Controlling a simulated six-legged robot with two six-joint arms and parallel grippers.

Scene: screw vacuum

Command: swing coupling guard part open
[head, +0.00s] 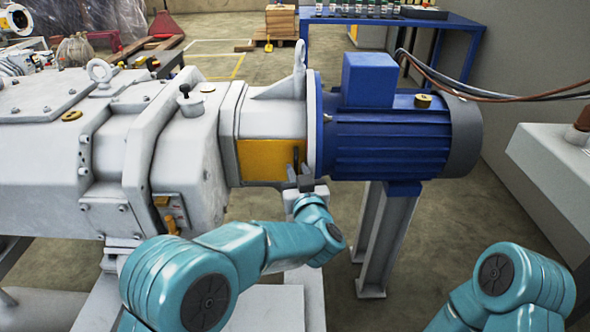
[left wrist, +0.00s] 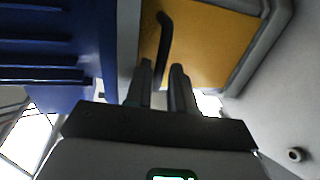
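The yellow coupling guard part (head: 265,160) lies flat against the grey housing between the white pump and the blue motor. A black bar handle (head: 296,158) stands on its right side. My left gripper (head: 301,178) is just below and in front of this handle. In the left wrist view the guard part (left wrist: 205,45) fills the upper middle. The handle (left wrist: 165,32) ends just beyond and between the two fingertips of my left gripper (left wrist: 162,68). The fingers are apart, with a gap between them and nothing visibly clamped. My right gripper is out of view.
The blue motor (head: 400,135) stands right of the guard on a grey support (head: 385,240). The white pump housing (head: 75,150) fills the left. A grey box (head: 555,180) stands at the far right. The floor (head: 445,225) right of the support is clear.

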